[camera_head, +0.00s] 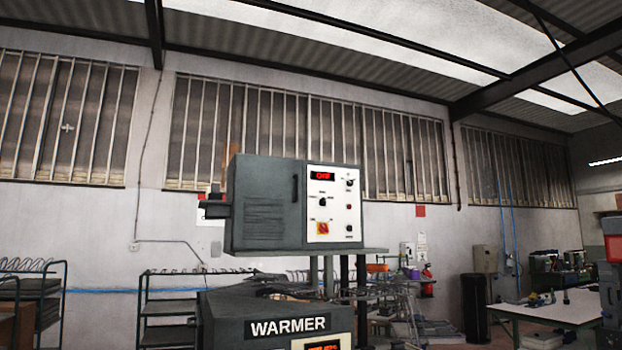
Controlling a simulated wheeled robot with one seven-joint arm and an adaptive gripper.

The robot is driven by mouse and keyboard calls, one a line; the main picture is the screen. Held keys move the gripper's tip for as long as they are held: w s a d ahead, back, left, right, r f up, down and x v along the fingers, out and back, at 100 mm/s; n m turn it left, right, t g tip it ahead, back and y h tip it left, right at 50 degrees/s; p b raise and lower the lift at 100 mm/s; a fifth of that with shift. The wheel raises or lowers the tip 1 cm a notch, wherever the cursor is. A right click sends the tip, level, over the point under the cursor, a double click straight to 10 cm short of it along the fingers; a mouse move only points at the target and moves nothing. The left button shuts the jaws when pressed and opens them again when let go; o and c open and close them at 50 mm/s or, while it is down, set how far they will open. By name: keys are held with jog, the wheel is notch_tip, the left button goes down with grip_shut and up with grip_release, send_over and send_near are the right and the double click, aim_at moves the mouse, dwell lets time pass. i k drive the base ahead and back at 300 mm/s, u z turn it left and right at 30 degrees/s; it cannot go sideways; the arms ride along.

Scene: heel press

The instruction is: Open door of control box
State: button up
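The control box (268,235) is a dark grey-green cabinet near the middle of the head camera view, set above the machine marked WARMER. Its door (262,185) appears shut, with a black vertical handle (295,188) near its right edge and louvred slots lower down. To the right of the door is a white panel (341,205) with a red lit display, black knobs and a red-and-yellow switch. My gripper is not in view, so its state and distance from the handle do not show.
The WARMER machine (230,325) stands below the box. A dark piece (214,207) juts out at the box's left. A wheeled rack (167,310) stands behind at left, and a work table (545,309) at right. The air in front of the door looks clear.

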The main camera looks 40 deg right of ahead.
aim_at(267, 208)
jog(key=u, duration=0.05)
jog(key=k, duration=0.1)
jog(key=z, duration=1.05)
